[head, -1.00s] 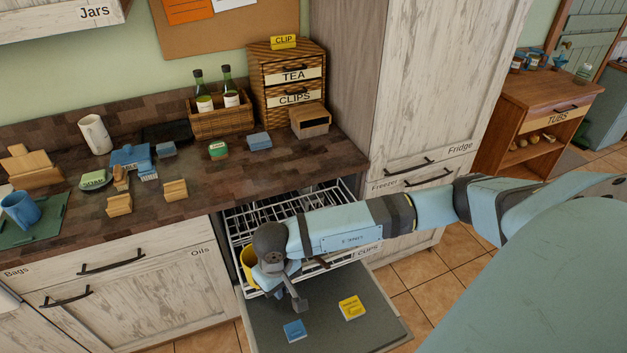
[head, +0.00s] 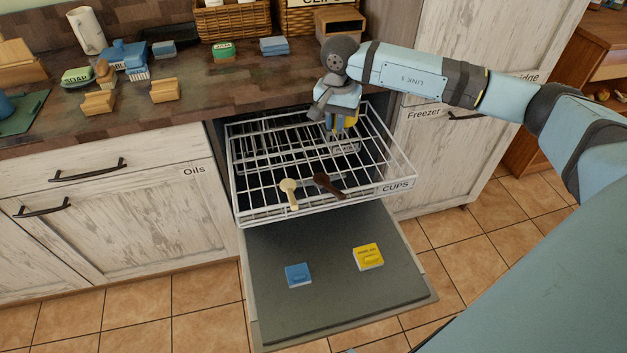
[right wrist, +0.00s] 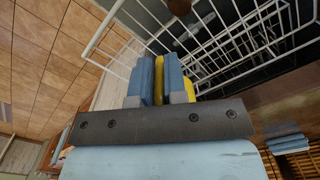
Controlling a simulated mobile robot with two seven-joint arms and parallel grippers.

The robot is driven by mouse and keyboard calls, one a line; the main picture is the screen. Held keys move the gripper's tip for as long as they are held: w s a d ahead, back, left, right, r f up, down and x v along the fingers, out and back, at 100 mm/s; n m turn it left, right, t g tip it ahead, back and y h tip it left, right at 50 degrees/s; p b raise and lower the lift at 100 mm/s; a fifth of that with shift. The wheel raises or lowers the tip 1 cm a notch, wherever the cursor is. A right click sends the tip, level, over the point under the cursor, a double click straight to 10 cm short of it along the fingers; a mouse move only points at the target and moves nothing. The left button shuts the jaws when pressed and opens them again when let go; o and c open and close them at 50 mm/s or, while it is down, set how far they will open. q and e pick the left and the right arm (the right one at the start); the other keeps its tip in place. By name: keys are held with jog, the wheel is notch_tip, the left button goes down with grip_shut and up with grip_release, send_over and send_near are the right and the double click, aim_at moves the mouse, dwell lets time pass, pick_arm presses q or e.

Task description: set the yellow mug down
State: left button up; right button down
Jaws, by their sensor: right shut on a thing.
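The yellow mug (head: 351,121) is mostly hidden behind my right gripper in the head view, where only a small yellow part shows. My right gripper (head: 340,127) is shut on it, over the back right part of the white wire rack labelled CUPS (head: 325,208). In the right wrist view, yellow mug parts (right wrist: 187,88) show between and beside the fingers of the gripper (right wrist: 160,72), near the rack's wires. I cannot tell whether the mug touches the rack. My left gripper is not in view.
A pale spoon (head: 289,193) and a dark spoon (head: 327,184) lie at the rack's front. A blue packet (head: 298,275) and a yellow packet (head: 368,257) lie on the open door (head: 330,305) below.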

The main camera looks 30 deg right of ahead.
jog(key=w+d+m+b, duration=0.2)
jog(key=d+b, duration=0.1)
jog(key=b, duration=0.2)
send_over(337, 183)
notch_tip(337, 183, down, 15)
notch_tip(337, 183, down, 5)
jog(key=shift+b, duration=0.45)
jog(key=shift+w+d, duration=0.1)
jog(key=shift+f, duration=0.1)
jog(key=c, duration=1.2)
grip_release()
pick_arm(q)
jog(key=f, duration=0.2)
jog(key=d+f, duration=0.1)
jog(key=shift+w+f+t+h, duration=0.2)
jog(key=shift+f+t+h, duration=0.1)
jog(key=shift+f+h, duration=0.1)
pick_arm(e)
jog(key=shift+o, duration=0.2)
